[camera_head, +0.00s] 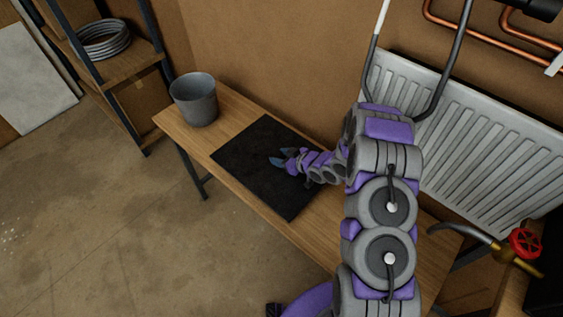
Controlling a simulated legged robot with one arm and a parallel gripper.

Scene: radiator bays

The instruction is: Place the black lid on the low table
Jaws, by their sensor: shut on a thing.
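The low table (235,97) is a long wooden bench against the brown wall, with dark legs. A flat black square sheet (250,182) lies on it. My gripper (278,158) is above or at this sheet, its blue-grey fingertips pointing left. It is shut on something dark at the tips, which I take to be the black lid. The lid's outline is hard to separate from the black surface behind it. I cannot tell whether it touches the table.
A grey bucket (195,100) stands at the table's far left end. A shelf rack (128,66) with a coiled hose is at the left. A white radiator (478,130) and a red valve wheel (525,243) are at the right. The floor at the left is clear.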

